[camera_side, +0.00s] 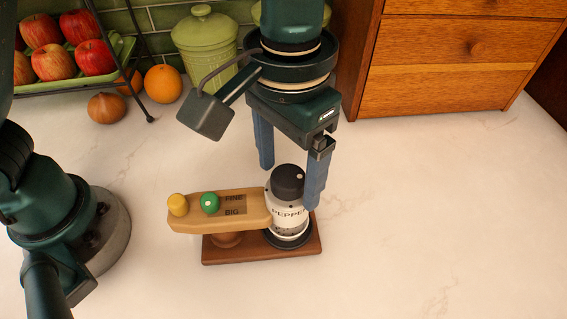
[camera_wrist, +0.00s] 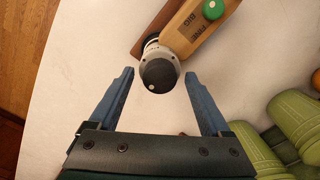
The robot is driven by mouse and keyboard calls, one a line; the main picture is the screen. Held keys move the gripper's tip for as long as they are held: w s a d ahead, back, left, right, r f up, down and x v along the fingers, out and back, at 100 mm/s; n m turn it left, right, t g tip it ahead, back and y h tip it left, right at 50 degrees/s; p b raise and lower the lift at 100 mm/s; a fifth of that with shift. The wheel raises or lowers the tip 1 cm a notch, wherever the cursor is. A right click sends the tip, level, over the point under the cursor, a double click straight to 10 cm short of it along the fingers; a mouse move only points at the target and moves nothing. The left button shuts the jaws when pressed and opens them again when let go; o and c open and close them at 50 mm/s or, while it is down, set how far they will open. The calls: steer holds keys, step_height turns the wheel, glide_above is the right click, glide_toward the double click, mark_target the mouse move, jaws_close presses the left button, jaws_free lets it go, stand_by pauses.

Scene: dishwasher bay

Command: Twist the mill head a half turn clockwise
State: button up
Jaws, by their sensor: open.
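The pepper mill (camera_side: 288,217) stands upright on a brown wooden base (camera_side: 225,253), with a white body lettered "PEPPER". Its dark round head (camera_side: 288,181) carries a small white dot; the head also shows in the wrist view (camera_wrist: 158,76), the dot near its lower left edge. A light wooden arm (camera_side: 240,210) marked "FINE" and "BIG" reaches left from the mill. My gripper (camera_side: 289,188) is open with blue fingers. In the wrist view its fingertips (camera_wrist: 158,75) lie on either side of the head, with gaps.
A green lidded canister (camera_side: 206,50) stands behind, near an orange (camera_side: 163,84), an onion (camera_side: 107,107) and a rack with a tray of apples (camera_side: 55,62). Wooden drawers (camera_side: 455,55) stand at the back right. The pale counter (camera_side: 430,200) is clear on the right.

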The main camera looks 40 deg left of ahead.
jaws_close()
steer(key=m, duration=0.3)
steer(key=shift+m, duration=0.4)
steer(key=m, duration=0.3)
steer(key=shift+m, duration=0.3)
steer(key=m, duration=0.4)
steer(key=shift+m, duration=1.9)
